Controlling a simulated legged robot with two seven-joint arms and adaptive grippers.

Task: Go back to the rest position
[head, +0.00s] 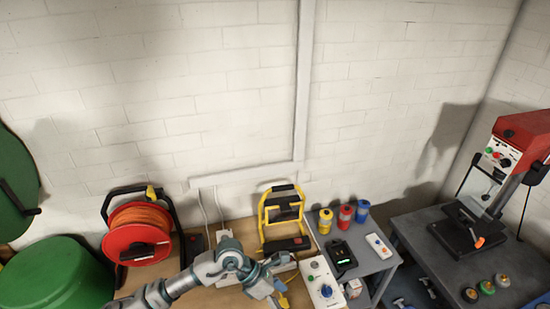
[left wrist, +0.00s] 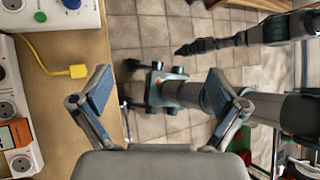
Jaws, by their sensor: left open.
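My left gripper (head: 272,284) reaches in from the bottom left over the wooden bench (head: 205,294), close to a white power strip (head: 286,266). In the left wrist view my left gripper (left wrist: 160,98) has its two fingers wide apart with nothing between them. Beyond them are the tiled floor and parts of my own body. A dark-tipped arm, apparently my right one, crosses the upper right of that view; its tip (left wrist: 186,48) is too unclear to read. The right gripper does not show in the head view.
A yellow plug (left wrist: 78,71) with its cable lies on the bench beside the left finger. A white control box (head: 323,287), yellow work lamp (head: 267,219) and orange cable reel (head: 137,234) stand nearby. A grey table (head: 377,267) with several cans is to the right.

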